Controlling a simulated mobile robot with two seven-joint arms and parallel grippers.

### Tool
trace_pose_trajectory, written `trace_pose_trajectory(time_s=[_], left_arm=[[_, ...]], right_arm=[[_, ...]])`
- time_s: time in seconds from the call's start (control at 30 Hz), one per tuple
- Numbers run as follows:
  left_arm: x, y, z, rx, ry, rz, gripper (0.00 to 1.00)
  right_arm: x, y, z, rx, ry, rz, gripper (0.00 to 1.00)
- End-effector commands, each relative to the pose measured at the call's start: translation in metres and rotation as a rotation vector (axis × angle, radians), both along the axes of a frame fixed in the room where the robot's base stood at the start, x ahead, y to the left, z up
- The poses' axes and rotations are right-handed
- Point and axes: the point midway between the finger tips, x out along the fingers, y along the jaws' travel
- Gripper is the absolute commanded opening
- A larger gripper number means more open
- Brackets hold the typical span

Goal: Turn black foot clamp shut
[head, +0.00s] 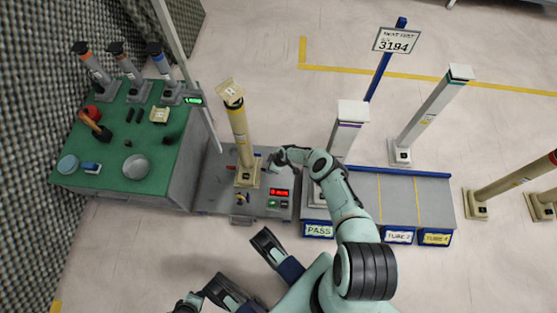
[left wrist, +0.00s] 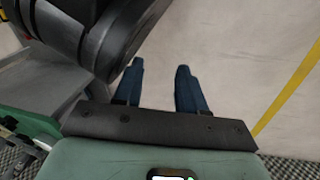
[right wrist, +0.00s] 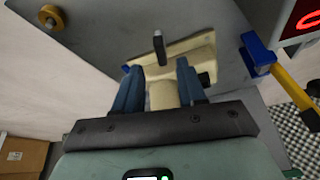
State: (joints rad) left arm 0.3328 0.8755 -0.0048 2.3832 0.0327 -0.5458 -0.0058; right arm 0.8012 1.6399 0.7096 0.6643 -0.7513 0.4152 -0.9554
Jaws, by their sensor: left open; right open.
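A cream tube (head: 239,130) with a dark band near its top stands upright in its square foot on the grey stand. In the right wrist view the cream foot (right wrist: 195,52) lies just beyond my right gripper (right wrist: 160,68). A short dark bar, seemingly the black foot clamp (right wrist: 159,46), stands over the foot, between and just past the open fingertips. I cannot tell whether they touch it. In the head view my right gripper (head: 270,163) is beside the foot's right side, and the clamp is too small to make out. My left gripper (left wrist: 160,75) is open and empty over bare floor.
A red-lit display (head: 279,192) is on the stand, right of the foot. A blue clamp with a yellow handle (right wrist: 295,88) is close on the right wrist view's right. A green bench (head: 105,150) stands left, a blue-edged rack (head: 400,172) right.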

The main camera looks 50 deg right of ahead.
Motion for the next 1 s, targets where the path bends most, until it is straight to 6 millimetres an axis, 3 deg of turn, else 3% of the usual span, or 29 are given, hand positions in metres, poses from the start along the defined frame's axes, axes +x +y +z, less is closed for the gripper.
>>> trace_pose_trajectory(time_s=[0.03,0.2,0.3,0.5,0.9,1.0], left_arm=[[0.010,-0.001,0.013,0.001,-0.034,-0.002,0.40],[0.039,-0.006,0.042,0.007,-0.134,-0.006,0.40],[0.018,-0.016,0.053,-0.020,-0.079,-0.025,0.40],[-0.003,-0.027,0.065,-0.050,-0.024,-0.046,0.40],[-0.009,-0.030,0.067,-0.057,-0.006,-0.051,0.40],[-0.009,-0.030,0.067,-0.057,-0.006,-0.051,0.40]], right_arm=[[-0.003,-0.001,0.011,0.000,-0.001,0.002,0.40],[-0.011,-0.005,0.032,0.000,0.000,-0.001,0.40],[-0.017,-0.009,0.051,-0.002,-0.001,0.001,0.40],[-0.026,-0.012,0.071,0.000,-0.001,0.000,0.40],[-0.029,-0.013,0.074,0.000,0.000,-0.001,0.40],[-0.027,-0.009,0.075,0.004,-0.001,-0.001,0.08]])
